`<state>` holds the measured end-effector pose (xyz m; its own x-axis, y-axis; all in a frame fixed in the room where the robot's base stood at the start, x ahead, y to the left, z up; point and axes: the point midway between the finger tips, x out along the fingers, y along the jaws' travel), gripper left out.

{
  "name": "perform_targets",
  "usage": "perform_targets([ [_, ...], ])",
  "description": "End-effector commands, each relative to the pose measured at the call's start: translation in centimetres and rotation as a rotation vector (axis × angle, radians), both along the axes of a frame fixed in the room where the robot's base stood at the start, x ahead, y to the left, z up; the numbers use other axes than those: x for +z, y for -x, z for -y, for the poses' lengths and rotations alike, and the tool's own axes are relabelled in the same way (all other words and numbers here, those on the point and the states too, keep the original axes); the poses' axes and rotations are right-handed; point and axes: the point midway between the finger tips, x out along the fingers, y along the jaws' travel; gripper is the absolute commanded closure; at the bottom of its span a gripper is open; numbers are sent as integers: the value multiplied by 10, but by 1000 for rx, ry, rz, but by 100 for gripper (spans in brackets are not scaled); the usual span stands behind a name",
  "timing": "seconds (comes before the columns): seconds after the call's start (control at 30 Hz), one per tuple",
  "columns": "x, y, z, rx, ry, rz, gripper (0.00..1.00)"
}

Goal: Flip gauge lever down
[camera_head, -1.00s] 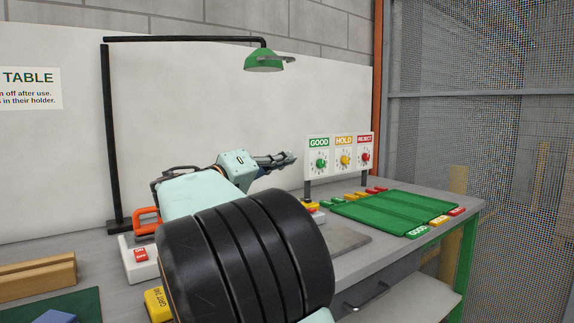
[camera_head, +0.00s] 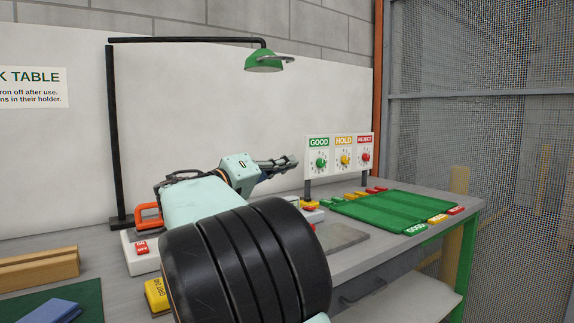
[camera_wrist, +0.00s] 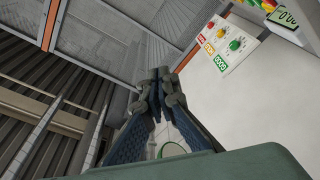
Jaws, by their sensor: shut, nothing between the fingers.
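In the wrist view a digital gauge display (camera_wrist: 287,17) shows at the top right corner, partly cut off by the frame edge. I cannot make out its lever. In the head view a small red and yellow part (camera_head: 311,205) shows just past my arm, and I cannot tell whether it belongs to the gauge; my arm hides much of that area. My gripper (camera_head: 290,162) is shut and empty, raised above the bench and in front of the white back board. In the wrist view its fingertips (camera_wrist: 160,74) are together, apart from the gauge.
A dial panel (camera_head: 339,153) marked GOOD, HOLD and REJECT stands behind a green mat (camera_head: 385,211). A lamp (camera_head: 265,62) hangs overhead on a black post. A switch box (camera_head: 139,257), an orange-handled item (camera_head: 147,215) and a yellow block (camera_head: 157,296) lie near my arm.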

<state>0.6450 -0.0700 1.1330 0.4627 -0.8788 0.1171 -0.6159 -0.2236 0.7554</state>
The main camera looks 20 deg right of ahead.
Motion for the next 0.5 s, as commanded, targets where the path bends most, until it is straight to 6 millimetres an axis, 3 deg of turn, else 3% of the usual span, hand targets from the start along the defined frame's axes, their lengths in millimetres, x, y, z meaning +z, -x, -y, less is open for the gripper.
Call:
perform_targets([
  [0.17,16,-1,5,-1,0,1,100],
  [0.3,46,-4,14,-5,0,3,100],
  [0.5,32,10,-32,3,0,-2,100],
])
